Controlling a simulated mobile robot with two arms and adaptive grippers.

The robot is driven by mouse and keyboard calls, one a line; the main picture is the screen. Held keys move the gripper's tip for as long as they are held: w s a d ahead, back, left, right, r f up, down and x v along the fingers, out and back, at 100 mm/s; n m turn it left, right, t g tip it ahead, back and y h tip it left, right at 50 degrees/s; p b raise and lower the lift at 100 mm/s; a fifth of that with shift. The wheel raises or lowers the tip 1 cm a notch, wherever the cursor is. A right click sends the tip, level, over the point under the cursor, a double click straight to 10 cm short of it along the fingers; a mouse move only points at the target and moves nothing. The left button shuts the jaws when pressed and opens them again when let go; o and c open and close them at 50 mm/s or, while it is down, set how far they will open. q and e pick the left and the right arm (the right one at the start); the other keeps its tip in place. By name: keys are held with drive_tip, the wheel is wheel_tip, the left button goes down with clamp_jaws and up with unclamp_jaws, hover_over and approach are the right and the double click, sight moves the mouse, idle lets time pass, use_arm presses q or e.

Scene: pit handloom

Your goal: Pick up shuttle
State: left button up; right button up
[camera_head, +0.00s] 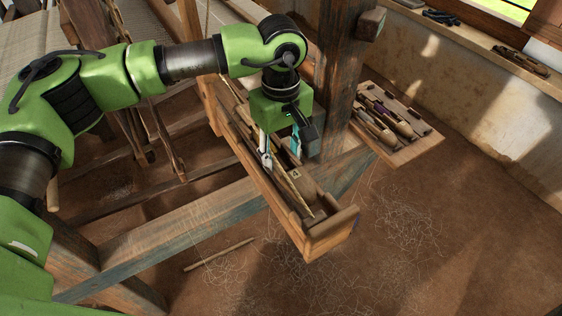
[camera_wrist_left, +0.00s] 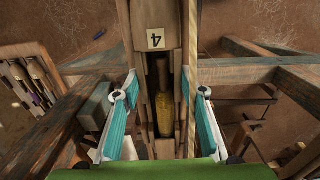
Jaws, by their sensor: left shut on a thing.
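The shuttle (camera_head: 295,174) is a long wooden piece with a pale label marked 4, in a narrow wooden trough on the loom. It also shows in the left wrist view (camera_wrist_left: 158,22), with a yellowish wound bobbin in its slot. My left gripper (camera_head: 279,149) reaches down into the trough from above. In the left wrist view its teal-padded fingers (camera_wrist_left: 162,97) stand on either side of the shuttle, shut on it. I cannot tell whether the shuttle is clear of the trough floor. The gripper's palm hides part of the shuttle. My right gripper is not in view.
The trough's end block (camera_head: 331,232) and side walls stand close around the shuttle. A thick loom post (camera_head: 345,75) rises beside my gripper. A board with several bobbins (camera_head: 412,146) lies right of it. A stick (camera_head: 218,254) and thread scraps lie on the floor.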

use_arm(q)
drive_tip(key=s+r+b, duration=0.1)
drive_tip(key=r, duration=0.1)
drive_tip(key=s+r+b, duration=0.1)
drive_tip(key=s+r, duration=0.1)
drive_tip(key=s+r+b, duration=0.1)
drive_tip(key=s+r, duration=0.1)
drive_tip(key=shift+d+r, duration=0.2)
drive_tip(key=shift+r, duration=0.05)
drive_tip(key=s+r+b, duration=0.3)
drive_tip(key=s+r, duration=0.1)
drive_tip(key=s, duration=0.5)
drive_tip(key=shift+d+r, duration=0.2)
drive_tip(key=shift+d, duration=0.05)
